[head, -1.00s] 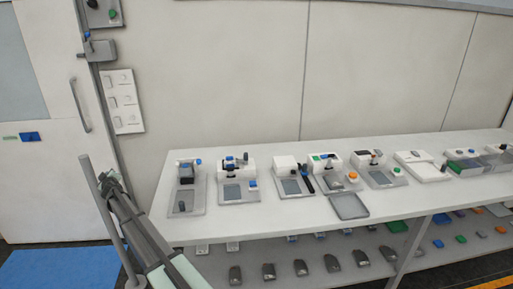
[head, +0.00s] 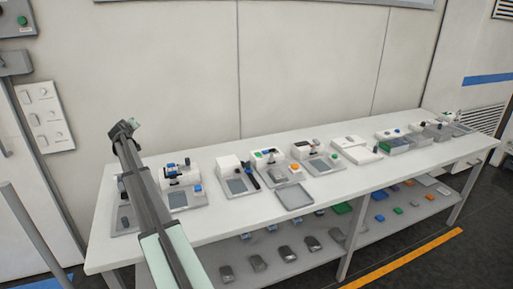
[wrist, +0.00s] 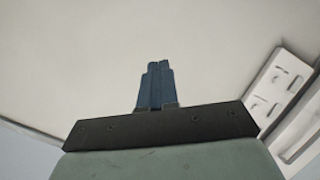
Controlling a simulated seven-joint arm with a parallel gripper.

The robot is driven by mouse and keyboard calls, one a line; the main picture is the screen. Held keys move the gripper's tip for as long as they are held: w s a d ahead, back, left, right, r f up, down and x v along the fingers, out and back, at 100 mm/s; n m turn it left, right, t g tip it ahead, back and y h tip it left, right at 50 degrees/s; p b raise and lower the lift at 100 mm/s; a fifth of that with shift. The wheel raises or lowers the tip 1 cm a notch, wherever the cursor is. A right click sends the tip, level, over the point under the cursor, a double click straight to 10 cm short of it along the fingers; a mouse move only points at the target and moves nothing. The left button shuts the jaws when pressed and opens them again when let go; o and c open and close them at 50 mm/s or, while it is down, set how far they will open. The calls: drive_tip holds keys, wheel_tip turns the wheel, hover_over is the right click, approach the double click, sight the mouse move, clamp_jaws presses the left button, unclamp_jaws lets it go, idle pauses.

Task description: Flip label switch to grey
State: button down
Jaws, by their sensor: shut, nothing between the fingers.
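My gripper (head: 126,127) is raised at the end of my arm, in front of the bare wall above the table's left end. In the wrist view its dark blue fingers (wrist: 155,82) are together, with nothing between them. A white switch panel (head: 45,117) with several small switches is on the wall, left of my gripper and apart from it. In the wrist view a white panel with raised parts (wrist: 276,85) shows at the right edge. I cannot read any labels, so I cannot tell which switch is the label switch or how it is set.
A long white table (head: 105,250) carries a row of small devices, including one with blue parts (head: 180,174), and a grey tray (head: 294,196). A lower shelf (head: 285,240) holds several small items. A grey post (head: 30,225) stands at left. A green button box (head: 20,18) is at upper left.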

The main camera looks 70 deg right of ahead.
drive_tip(key=s+d+f+m+g+y, duration=0.1)
drive_tip(key=s+d+m+g+y, duration=0.15)
drive_tip(key=s+d, duration=1)
drive_tip(key=s+d+f+m+g+y, duration=0.15)
drive_tip(key=s+d+g, duration=0.25)
drive_tip(key=s+d, duration=0.9)
drive_tip(key=s+d+r+y, duration=0.1)
drive_tip(key=s+y, duration=0.1)
drive_tip(key=s, duration=1.2)
drive_tip(key=s+d+r+m+y, duration=0.1)
drive_tip(key=s+y, duration=0.2)
drive_tip(key=s, duration=1.2)
drive_tip(key=shift+s+d+r+m, duration=0.2)
drive_tip(key=shift+s+r+m, duration=0.1)
hover_over(264, 151)
drive_tip(key=f, duration=1.1)
drive_tip(key=shift+s+a+f, duration=0.35)
drive_tip(key=shift+s, duration=0.05)
drive_tip(key=shift+f, duration=0.95)
